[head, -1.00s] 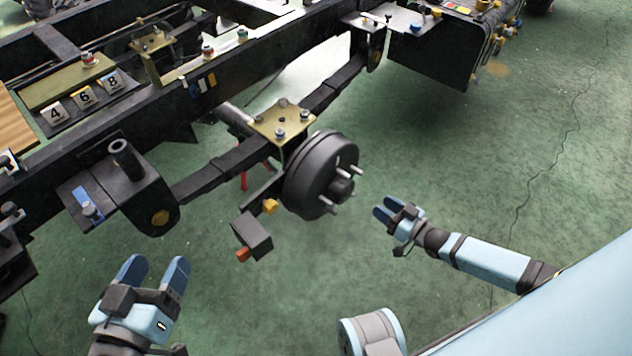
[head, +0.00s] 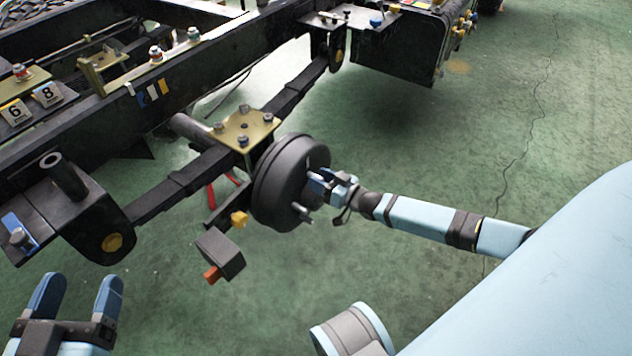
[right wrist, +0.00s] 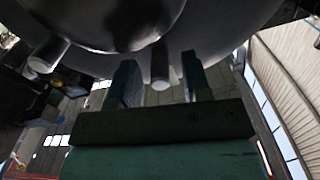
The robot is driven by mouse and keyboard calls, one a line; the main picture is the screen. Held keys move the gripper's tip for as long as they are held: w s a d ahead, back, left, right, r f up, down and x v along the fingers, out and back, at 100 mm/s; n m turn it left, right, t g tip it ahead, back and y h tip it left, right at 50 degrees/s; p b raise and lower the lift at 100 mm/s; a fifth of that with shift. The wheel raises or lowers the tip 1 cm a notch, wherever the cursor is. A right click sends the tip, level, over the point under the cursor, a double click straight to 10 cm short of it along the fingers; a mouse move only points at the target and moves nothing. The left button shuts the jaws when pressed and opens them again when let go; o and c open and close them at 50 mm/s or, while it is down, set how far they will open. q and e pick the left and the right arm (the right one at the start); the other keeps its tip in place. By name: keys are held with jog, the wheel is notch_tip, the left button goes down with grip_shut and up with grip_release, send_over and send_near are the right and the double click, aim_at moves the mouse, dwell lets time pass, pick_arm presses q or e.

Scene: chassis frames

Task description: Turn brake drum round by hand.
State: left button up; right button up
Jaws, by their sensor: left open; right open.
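The dark brake drum (head: 275,183) sits on the axle end beside the chassis frame, with studs on its outer face. My right gripper (head: 320,180) is at the drum's outer face, open. In the right wrist view a stud (right wrist: 162,72) lies between the two open fingers (right wrist: 158,85), and the drum face (right wrist: 215,30) fills the top. Another stud (right wrist: 48,54) shows to the left there. Whether the fingers touch the stud I cannot tell. My left gripper (head: 78,298) is open and empty at the lower left, well away from the drum.
The chassis rail (head: 180,85) and leaf spring (head: 185,185) run behind the drum. A brass-coloured plate (head: 243,128) with bolts sits on the spring. A dark block with an orange end (head: 222,253) hangs below. The green floor (head: 470,130) to the right is clear.

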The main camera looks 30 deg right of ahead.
jog(key=shift+x, duration=0.75)
grip_shut()
